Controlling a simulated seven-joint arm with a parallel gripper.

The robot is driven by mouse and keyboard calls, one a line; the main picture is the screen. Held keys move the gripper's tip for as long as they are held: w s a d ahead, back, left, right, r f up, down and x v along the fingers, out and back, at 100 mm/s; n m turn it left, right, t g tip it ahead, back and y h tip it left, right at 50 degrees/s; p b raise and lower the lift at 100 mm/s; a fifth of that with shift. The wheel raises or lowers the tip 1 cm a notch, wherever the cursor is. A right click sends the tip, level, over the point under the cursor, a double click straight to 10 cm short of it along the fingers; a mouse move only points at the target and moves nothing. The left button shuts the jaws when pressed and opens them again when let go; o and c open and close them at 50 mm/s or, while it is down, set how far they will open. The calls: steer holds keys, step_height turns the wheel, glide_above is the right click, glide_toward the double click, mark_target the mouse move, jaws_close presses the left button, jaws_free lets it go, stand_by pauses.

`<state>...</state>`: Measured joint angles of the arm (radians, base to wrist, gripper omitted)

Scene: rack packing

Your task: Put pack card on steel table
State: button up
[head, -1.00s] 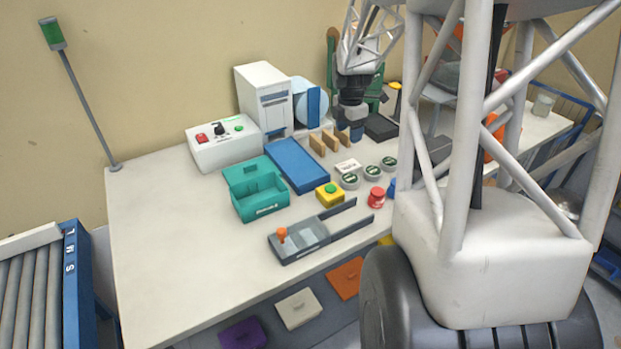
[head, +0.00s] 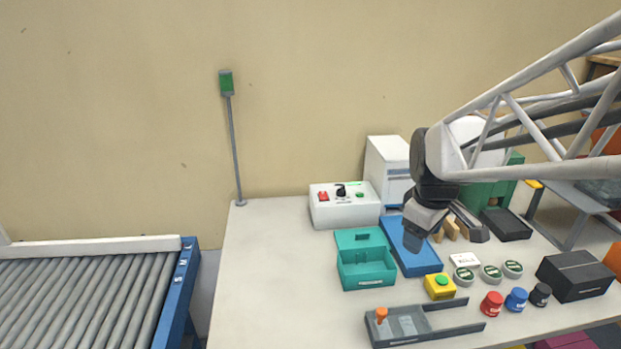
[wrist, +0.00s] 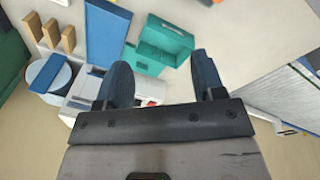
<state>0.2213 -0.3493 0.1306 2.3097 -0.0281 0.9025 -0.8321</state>
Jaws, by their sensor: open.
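A small white card-like block with dark lettering (head: 464,261) lies on the pale worktable (head: 270,280), beside the round green-topped pots; it may be the pack card, but I cannot read it. A grey surface at the right edge (head: 572,178) may be the steel table; my arm partly hides that area.
A teal open box (head: 366,268), yellow button block (head: 439,287), grey tray with orange knob (head: 405,325), and red, blue and black pots stand nearby. A white control box (head: 344,207) is behind; a roller conveyor (head: 85,290) is left. The table's left side is clear.

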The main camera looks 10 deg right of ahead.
steer(key=s+a+m, duration=0.3)
steer(key=s+a, duration=0.2)
steer(key=s, duration=0.2)
steer(key=s+a+m+t, duration=0.1)
steer(key=s+a+m, duration=0.3)
steer(key=s, duration=0.3)
steer(key=shift+s+a+y, duration=0.2)
steer(key=shift+a+y, duration=0.1)
steer(key=shift+a, duration=0.15)
stand_by(0.5)
